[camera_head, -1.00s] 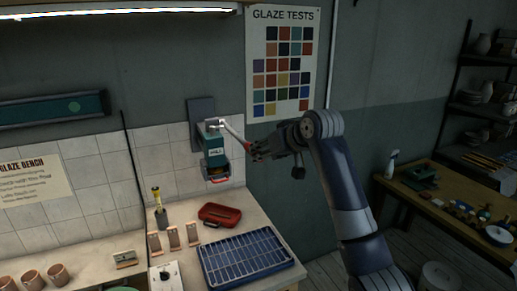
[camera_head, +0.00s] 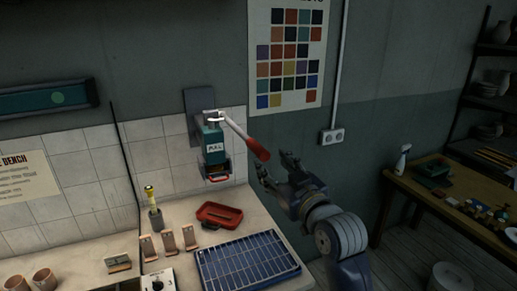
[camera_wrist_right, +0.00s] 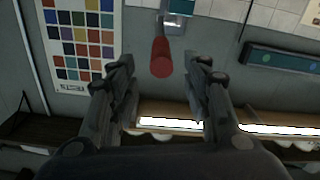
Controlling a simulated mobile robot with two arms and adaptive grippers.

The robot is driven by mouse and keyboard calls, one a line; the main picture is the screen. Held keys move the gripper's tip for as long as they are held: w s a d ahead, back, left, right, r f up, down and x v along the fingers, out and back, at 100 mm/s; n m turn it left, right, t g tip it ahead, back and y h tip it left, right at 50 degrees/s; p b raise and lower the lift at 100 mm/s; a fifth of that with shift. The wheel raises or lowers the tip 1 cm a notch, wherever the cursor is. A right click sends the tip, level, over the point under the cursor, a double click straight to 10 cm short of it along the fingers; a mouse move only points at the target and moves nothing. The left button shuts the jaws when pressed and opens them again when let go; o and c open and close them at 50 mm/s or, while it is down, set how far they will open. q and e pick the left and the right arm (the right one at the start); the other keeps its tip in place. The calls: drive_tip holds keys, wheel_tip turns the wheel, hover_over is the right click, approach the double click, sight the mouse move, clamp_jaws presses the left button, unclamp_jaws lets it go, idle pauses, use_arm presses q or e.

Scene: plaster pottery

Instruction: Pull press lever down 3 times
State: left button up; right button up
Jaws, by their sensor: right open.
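The wall-mounted press (camera_head: 214,143) has a teal body marked "PULL". Its lever (camera_head: 244,136) slants down to the right and ends in a red grip (camera_head: 258,149). My right gripper (camera_head: 277,167) is open and empty, a little below and right of the red grip, and looks apart from it. In the right wrist view the red grip (camera_wrist_right: 161,57) lies ahead, between and beyond the two spread fingers (camera_wrist_right: 161,85). My left gripper is not in view.
Below the press, the bench holds a red tray (camera_head: 219,215), a blue rack (camera_head: 247,262), a yellow-handled tool (camera_head: 152,200) and several small tiles. A wall socket (camera_head: 332,136) is right of my gripper. A wooden table (camera_head: 445,215) stands at right.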

sight(268, 159)
drive_tip(key=x, duration=0.1)
drive_tip(key=p+x, duration=0.1)
drive_tip(key=x, duration=0.2)
drive_tip(key=shift+a+r+p, duration=0.15)
drive_tip(key=shift+r+p, duration=0.15)
drive_tip(key=shift+p, duration=0.1)
drive_tip(key=p+x, duration=0.1)
drive_tip(key=x, duration=0.3)
drive_tip(key=shift+f, duration=0.2)
drive_tip(key=shift+w+p, duration=0.3)
drive_tip(key=shift+w, duration=0.05)
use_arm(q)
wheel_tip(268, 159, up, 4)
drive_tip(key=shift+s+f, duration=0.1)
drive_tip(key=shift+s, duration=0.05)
use_arm(e)
drive_tip(key=shift+w+a, duration=0.1)
drive_tip(key=shift+w, duration=0.05)
